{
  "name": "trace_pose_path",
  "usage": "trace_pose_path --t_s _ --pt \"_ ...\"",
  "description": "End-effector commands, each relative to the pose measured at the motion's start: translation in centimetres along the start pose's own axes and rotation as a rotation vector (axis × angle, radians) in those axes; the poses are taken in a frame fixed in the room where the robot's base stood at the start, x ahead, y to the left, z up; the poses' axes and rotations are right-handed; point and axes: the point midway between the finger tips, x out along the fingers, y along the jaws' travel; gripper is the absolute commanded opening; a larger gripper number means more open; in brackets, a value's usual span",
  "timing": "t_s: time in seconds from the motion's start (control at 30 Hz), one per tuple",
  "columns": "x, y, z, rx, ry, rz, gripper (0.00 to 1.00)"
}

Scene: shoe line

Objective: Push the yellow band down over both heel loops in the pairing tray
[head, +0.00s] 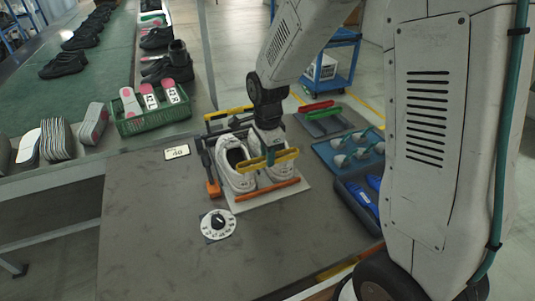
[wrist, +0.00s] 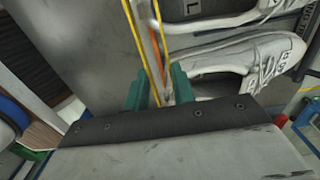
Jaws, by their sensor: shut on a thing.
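Two white shoes (head: 236,167) stand side by side in the pairing tray (head: 295,194), a pale board with an orange bar along its front. The band is a long strip held crosswise over the shoes. In the wrist view, the teal fingers (wrist: 158,92) close around the yellow band (wrist: 134,38), with the shoes (wrist: 226,60) to the right. The heel loops cannot be made out, and I cannot tell whether the band touches them.
A dark clamp-like post with an orange foot (head: 213,187) stands left of the tray. A white dial (head: 218,224) lies in front. Blue trays (head: 350,148) sit to the right. A green crate (head: 150,121) stands at the back left. The front left of the table is clear.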

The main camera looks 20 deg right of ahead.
Motion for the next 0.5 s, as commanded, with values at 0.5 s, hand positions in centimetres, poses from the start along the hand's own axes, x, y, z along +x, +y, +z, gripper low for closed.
trace_pose_path --t_s 0.5 --pt "0.38 -0.02 0.00 0.000 0.000 0.000 0.31"
